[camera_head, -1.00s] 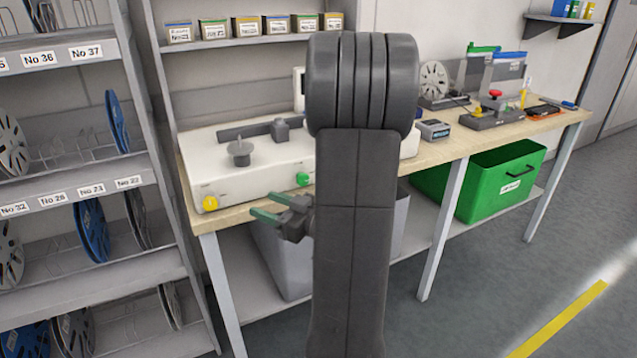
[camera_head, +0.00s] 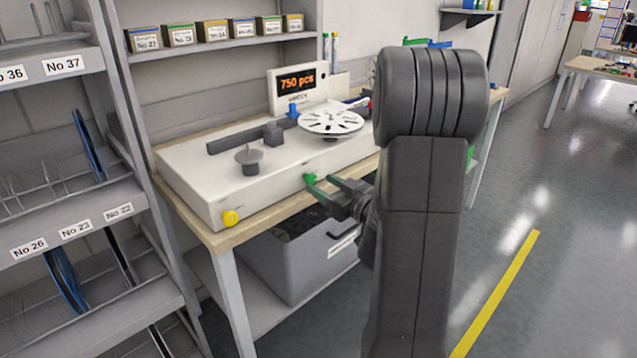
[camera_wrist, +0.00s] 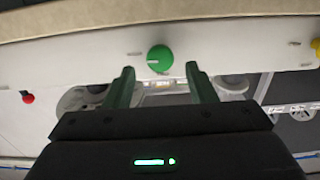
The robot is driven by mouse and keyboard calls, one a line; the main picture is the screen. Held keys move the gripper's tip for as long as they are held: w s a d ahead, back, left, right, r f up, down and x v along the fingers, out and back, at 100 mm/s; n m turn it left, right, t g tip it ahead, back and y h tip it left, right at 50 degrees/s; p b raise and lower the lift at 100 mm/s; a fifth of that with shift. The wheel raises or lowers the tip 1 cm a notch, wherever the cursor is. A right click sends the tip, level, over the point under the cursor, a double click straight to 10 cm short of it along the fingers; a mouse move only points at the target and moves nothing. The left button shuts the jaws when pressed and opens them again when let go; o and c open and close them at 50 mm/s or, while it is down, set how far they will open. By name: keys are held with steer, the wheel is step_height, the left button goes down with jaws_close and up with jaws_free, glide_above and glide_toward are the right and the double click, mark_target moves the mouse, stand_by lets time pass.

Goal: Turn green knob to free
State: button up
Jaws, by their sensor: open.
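The green knob (camera_head: 310,179) is on the front face of a white counting machine (camera_head: 190,180) on the bench. In the wrist view the green knob (camera_wrist: 160,59) is round with a pale mark at its left side, and lies just beyond and between the fingertips. My gripper (camera_head: 320,186) is open, its two green-tipped fingers pointing at the machine's front. In the wrist view my gripper (camera_wrist: 158,72) shows nothing between its fingers. In the head view the fingertips overlap the knob closely, so I cannot tell whether they touch it.
A yellow knob (camera_head: 231,218) is at the machine's left front corner. A reel (camera_head: 331,122) and a display reading 750 pcs (camera_head: 297,84) are on the machine. A grey bin (camera_head: 300,262) stands under the bench. A reel shelf (camera_head: 75,215) is at left; open floor lies right.

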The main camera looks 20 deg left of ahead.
mark_target(309, 178)
steer(key=shift+x, duration=1.35)
steer(key=c, duration=0.9)
steer(key=shift+c, duration=0.2)
